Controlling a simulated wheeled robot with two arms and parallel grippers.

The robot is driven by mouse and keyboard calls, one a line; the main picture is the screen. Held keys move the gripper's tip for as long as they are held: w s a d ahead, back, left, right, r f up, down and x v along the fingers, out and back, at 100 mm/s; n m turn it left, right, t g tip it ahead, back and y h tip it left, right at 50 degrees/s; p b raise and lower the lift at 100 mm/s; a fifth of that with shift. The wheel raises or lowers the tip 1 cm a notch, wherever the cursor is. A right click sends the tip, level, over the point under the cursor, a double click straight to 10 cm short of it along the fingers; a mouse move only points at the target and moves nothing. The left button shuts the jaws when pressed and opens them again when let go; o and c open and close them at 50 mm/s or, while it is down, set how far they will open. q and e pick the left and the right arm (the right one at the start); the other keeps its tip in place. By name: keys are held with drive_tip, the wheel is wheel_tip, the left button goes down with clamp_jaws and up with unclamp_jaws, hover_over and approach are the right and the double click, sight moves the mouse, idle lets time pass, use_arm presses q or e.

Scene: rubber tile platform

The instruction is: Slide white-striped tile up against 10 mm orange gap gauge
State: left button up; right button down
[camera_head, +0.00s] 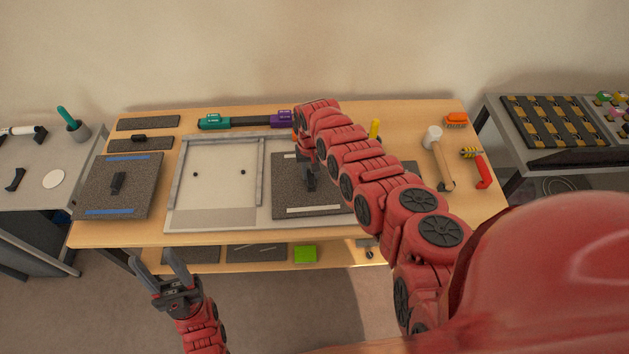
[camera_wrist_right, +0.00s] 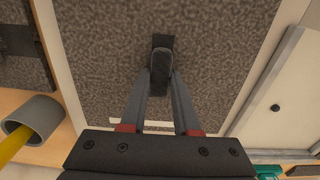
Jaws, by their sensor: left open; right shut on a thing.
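The white-striped tile (camera_head: 290,196) is a speckled dark grey square with white stripes near two edges and a black handle (camera_wrist_right: 162,42). It lies right of the pale board's middle rail (camera_head: 260,165), partly hidden by my right arm. My right gripper (camera_head: 308,164) is shut on the handle; the right wrist view shows both fingers (camera_wrist_right: 160,82) on its sides. My left gripper (camera_head: 155,259) is open and empty in front of the table's left part. I cannot make out the 10 mm gap gauge for certain; an orange block (camera_head: 455,119) sits at the back right.
A blue-striped tile (camera_head: 97,197) lies left of the pale board (camera_head: 210,190). A mallet (camera_head: 438,155), a red-handled tool (camera_head: 482,172) and a yellow stick in a grey cup (camera_wrist_right: 38,118) are on the right.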

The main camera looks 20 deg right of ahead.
drive_tip(key=shift+r, duration=0.1)
idle(0.3)
drive_tip(key=shift+r+p, duration=1.15)
drive_tip(key=shift+p, duration=0.1)
drive_tip(key=shift+d, duration=0.1)
